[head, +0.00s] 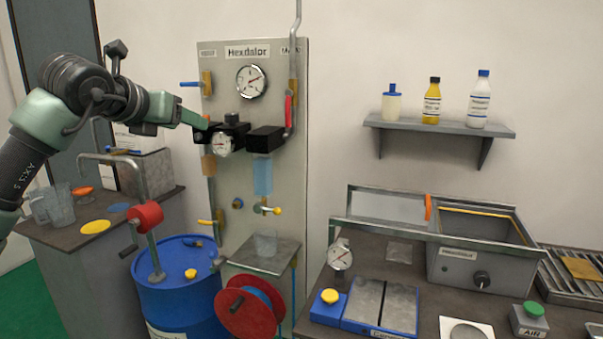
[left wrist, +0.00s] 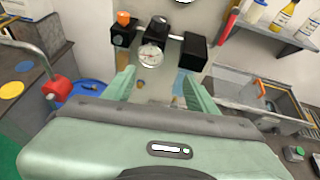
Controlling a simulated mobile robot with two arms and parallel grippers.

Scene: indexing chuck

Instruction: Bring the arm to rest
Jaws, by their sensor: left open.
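My left arm (head: 75,88) reaches in from the left in the head view. Its left gripper (head: 196,120) is in front of the grey Hexdalor panel (head: 270,215), close to the black block with a small gauge (head: 222,147). The left wrist view shows the two pale green fingers spread apart with nothing between them, so the gripper (left wrist: 160,84) is open and empty. The black block and gauge (left wrist: 151,56) appear beyond the fingertips. Whether a finger touches the block cannot be told. My right gripper is in neither view.
A blue drum (head: 180,285) with a red-handled pump stands below the arm. A side table (head: 70,235) with jugs is at left. A wall shelf (head: 440,126) holds three bottles. The right workbench (head: 400,275) carries a basin and a blue-edged scale. Open air lies between panel and shelf.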

